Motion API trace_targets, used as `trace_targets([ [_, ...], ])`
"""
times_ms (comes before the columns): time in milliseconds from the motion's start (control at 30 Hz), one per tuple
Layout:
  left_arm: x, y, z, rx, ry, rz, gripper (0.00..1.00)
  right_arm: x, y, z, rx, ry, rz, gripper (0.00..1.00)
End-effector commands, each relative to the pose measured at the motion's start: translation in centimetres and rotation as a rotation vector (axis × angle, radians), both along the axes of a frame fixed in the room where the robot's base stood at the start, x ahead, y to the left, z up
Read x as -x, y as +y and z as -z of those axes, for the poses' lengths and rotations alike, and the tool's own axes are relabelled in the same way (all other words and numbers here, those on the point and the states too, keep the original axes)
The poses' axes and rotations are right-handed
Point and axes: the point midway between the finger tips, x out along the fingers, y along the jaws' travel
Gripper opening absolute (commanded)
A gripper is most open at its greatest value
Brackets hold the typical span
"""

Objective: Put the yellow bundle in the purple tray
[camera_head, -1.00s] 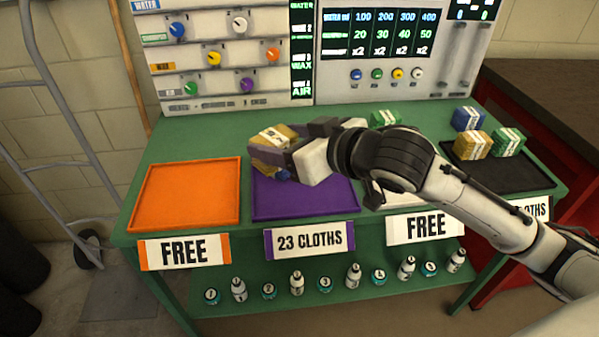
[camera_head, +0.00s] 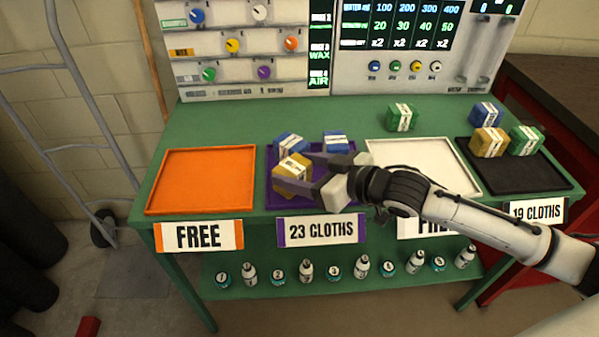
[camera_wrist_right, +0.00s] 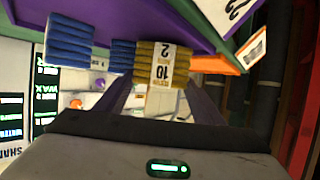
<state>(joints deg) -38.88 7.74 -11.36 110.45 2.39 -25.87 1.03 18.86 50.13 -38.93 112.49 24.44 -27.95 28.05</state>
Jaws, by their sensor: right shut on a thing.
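The yellow bundle (camera_head: 293,171), with a white paper band, is between the fingers of my right gripper (camera_head: 300,178). It is over the front left part of the purple tray (camera_head: 273,203); I cannot tell whether it touches the tray floor. Two blue bundles, the left one (camera_head: 289,145) and the right one (camera_head: 336,142), sit at the back of that tray. In the right wrist view the yellow bundle (camera_wrist_right: 160,62) is at the fingertips, close beside a blue bundle (camera_wrist_right: 122,56). My left gripper is out of view.
An empty orange tray (camera_head: 200,181) lies left, an empty white tray (camera_head: 415,160) right. A black tray (camera_head: 525,178) farther right holds blue, yellow and green bundles. A green bundle (camera_head: 401,117) stands behind the white tray. A control panel (camera_head: 255,50) closes off the back.

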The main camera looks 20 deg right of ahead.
Motion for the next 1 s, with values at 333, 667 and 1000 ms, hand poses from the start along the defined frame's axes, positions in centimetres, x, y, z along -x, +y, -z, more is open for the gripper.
trace_targets([
  [333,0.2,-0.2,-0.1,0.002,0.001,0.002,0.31,0.0,0.0,0.8,-0.001,-0.003,0.000,0.37],
  [667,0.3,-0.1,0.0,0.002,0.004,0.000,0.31,0.0,0.0,1.1,0.000,-0.001,0.000,0.81],
  [1000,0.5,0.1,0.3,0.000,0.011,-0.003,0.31,1.0,-0.6,0.4,0.001,0.000,0.002,0.81],
])
